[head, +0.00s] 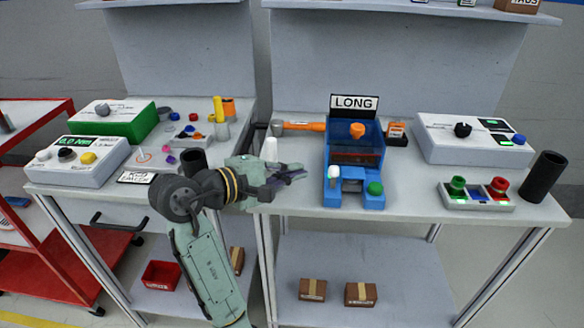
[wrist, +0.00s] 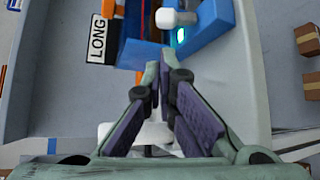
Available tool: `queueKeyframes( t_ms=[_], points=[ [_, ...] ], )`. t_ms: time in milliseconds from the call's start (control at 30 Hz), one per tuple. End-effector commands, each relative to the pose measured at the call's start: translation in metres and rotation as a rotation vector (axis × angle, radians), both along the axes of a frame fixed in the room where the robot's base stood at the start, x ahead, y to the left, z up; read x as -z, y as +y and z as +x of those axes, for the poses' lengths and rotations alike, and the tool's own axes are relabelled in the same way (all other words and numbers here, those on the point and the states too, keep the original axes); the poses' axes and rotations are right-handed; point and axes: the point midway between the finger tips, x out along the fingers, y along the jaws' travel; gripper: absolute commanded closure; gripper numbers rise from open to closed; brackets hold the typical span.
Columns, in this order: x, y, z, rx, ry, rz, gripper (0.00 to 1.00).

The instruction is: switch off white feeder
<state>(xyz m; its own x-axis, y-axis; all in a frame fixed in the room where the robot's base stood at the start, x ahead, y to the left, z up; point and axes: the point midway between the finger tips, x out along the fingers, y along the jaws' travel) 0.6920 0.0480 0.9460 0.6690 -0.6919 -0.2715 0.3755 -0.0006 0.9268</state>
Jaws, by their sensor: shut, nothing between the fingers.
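A blue feeder unit (head: 355,152) stands on the right-hand table with a black-and-white "LONG" sign on top; the sign (wrist: 98,38) also shows in the wrist view. On its front are a white knob (head: 333,172) at the left and a green knob (head: 375,188) at the right. In the wrist view a white knob (wrist: 166,18) sits beside a lit cyan lamp (wrist: 180,36) on the blue body. My gripper (head: 302,172) is shut and empty, left of the white knob and apart from it. Its fingertips (wrist: 160,72) point toward the blue unit.
A white pale piece (head: 269,150) stands just behind my gripper. An orange-handled hammer (head: 303,126) lies behind it. To the right are a white control box (head: 470,140), a button panel (head: 476,196) and a black cylinder (head: 544,177). Another table with control boxes stands left.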

Motion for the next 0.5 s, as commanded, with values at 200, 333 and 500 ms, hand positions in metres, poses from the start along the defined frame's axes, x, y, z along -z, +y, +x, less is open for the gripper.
queueKeyframes(
  t_ms=[200, 333, 500],
  points=[
    [0.010, -0.030, 0.028, 0.002, 0.002, -0.002, 1.00],
    [0.015, -0.042, 0.039, 0.003, 0.002, -0.001, 1.00],
    [0.019, -0.049, 0.047, 0.000, 0.001, -0.001, 1.00]
  ],
)
